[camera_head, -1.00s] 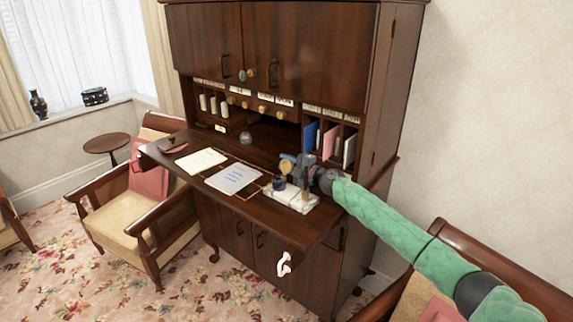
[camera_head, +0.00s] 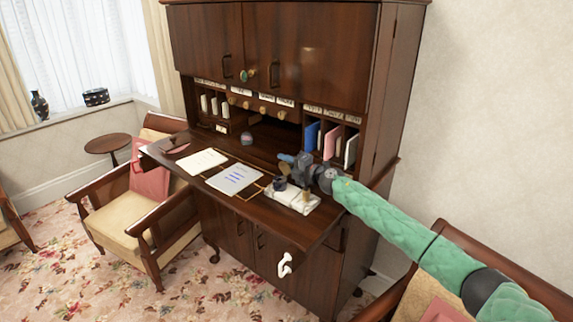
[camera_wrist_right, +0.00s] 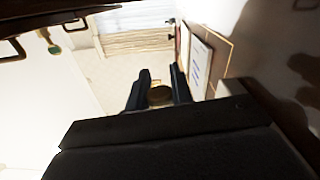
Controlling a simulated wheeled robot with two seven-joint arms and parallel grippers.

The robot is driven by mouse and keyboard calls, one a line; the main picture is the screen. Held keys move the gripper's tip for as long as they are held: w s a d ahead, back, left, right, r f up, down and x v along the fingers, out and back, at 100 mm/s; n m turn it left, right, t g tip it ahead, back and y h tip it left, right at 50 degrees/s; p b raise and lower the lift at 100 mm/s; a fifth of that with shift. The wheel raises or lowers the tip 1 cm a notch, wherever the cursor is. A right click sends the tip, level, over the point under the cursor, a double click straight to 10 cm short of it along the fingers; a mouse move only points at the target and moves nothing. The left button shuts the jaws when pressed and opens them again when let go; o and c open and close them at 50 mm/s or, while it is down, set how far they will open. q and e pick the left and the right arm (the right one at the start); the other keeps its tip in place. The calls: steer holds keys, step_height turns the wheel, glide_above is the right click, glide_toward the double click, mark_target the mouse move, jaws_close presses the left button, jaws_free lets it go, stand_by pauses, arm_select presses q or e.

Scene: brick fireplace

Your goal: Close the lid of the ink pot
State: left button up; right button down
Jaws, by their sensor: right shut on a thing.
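The dark ink pot (camera_head: 280,183) stands on the left part of a white inkstand (camera_head: 293,201) on the open desk leaf. My right gripper (camera_head: 288,160) is just above and behind the ink pot, reaching in from the right. In the right wrist view, a small round brownish thing (camera_wrist_right: 159,95) sits between the fingers of my right gripper (camera_wrist_right: 160,80). It looks like the ink pot's lid, but its lower part is hidden by the gripper body. My right gripper is shut on it. Whether the lid touches the pot cannot be seen. My left gripper is not in view.
A brass-coloured upright piece (camera_head: 307,195) stands on the right of the inkstand. Papers (camera_head: 235,179) lie on the leaf to the left. Coloured envelopes (camera_head: 312,136) stand in the cubbies behind the gripper. A wooden armchair (camera_head: 430,285) stands at the lower right.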

steer(key=shift+s+a+r+n, duration=0.1)
steer(key=shift+s+n, duration=0.15)
steer(key=shift+n, duration=0.55)
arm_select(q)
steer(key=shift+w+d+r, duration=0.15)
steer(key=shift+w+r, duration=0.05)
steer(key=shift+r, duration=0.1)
arm_select(e)
steer(key=shift+n, duration=0.3)
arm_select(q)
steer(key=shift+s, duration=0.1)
arm_select(e)
steer(key=shift+s+a, duration=0.1)
steer(key=c, duration=1.2)
jaws_free()
steer(key=shift+c, duration=0.2)
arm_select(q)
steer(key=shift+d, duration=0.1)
